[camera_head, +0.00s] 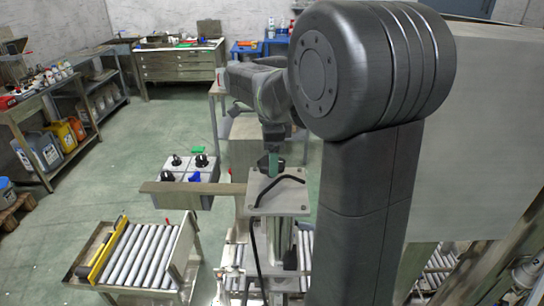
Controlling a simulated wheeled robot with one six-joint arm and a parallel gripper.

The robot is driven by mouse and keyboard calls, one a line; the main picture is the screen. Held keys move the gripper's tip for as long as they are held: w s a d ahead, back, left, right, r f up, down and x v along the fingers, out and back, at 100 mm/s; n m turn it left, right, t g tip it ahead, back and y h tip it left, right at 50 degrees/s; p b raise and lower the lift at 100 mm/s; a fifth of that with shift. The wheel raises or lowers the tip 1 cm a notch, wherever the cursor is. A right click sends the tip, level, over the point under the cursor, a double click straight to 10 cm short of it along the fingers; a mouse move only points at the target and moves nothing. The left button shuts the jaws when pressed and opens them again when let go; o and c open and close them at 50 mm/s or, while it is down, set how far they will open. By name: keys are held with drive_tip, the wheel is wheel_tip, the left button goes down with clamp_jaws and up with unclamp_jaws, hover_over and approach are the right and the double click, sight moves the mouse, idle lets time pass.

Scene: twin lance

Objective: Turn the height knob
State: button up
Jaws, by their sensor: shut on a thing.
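My gripper (272,152) points down over the grey plate (290,200) on top of a machine column at the centre. It is shut on a small dark knob (264,167) at the back of this plate; a green piece (274,166) shows beside it. My arm hangs over the knob from behind, and the fingertips are small and dark, so their exact contact is hard to see. A black bent bar (276,184) lies across the plate. I cannot read any label on the knob.
A grey box (180,172) with black, blue and green knobs stands left of the column. A flat beam (192,188) runs between. A roller table (140,256) with a yellow bar is at lower left. Shelves (60,110) line the left wall. Green floor is clear behind.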

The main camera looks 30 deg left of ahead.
drive_tip(key=m, duration=0.4)
drive_tip(key=shift+r, duration=0.15)
drive_tip(key=shift+m, duration=1.8)
drive_tip(key=o, duration=1)
wheel_tip(320, 180, up, 14)
drive_tip(key=b, duration=0.1)
drive_tip(key=shift+f, duration=0.2)
